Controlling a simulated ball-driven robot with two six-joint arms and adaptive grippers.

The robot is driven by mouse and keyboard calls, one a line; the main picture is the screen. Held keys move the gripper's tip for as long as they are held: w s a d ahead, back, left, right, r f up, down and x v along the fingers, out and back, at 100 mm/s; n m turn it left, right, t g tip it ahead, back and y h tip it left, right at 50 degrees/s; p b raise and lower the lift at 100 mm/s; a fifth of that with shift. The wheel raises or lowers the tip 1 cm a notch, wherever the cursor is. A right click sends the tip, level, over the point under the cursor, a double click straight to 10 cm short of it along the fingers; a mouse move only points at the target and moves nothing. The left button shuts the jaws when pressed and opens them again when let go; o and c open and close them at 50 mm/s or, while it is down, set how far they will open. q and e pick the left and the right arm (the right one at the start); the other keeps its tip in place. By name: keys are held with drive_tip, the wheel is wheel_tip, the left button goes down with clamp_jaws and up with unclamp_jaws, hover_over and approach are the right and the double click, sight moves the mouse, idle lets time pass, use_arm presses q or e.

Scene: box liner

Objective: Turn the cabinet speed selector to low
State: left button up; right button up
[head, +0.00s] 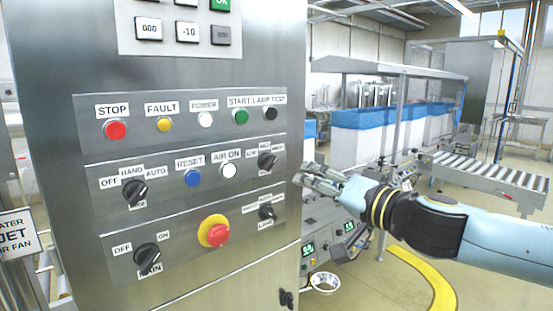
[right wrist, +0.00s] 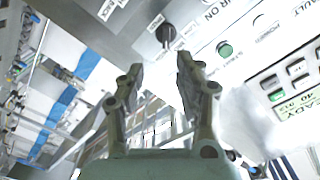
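The speed selector is a black rotary knob (head: 266,161) at the right end of the cabinet's middle control row, with small labels around it that seem to read LOW and MED. Its pointer direction is too small to tell. My right gripper (head: 306,173) is just right of the cabinet's edge, pointing toward the panel. In the right wrist view, my right gripper (right wrist: 160,66) is open and empty, its fingers apart. The knob (right wrist: 166,34) shows ahead of the gap between the fingertips, not touched. My left gripper is not in view.
A white AIR ON button (head: 228,170) and a blue RESET button (head: 193,178) sit left of the selector. Another black knob (head: 267,211) is below it, near a red emergency stop (head: 214,232). A roller conveyor (head: 485,178) stands behind my right arm.

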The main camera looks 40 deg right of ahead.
sight(273, 164)
drive_tip(key=w, duration=0.6)
drive_tip(key=w+a, duration=0.1)
drive_tip(key=w, duration=0.2)
drive_tip(key=shift+w+r, duration=0.25)
drive_tip(key=shift+r, duration=0.05)
drive_tip(key=shift+w+a, duration=0.1)
drive_tip(key=shift+w, duration=0.55)
drive_tip(key=shift+c, duration=0.3)
clamp_jaws()
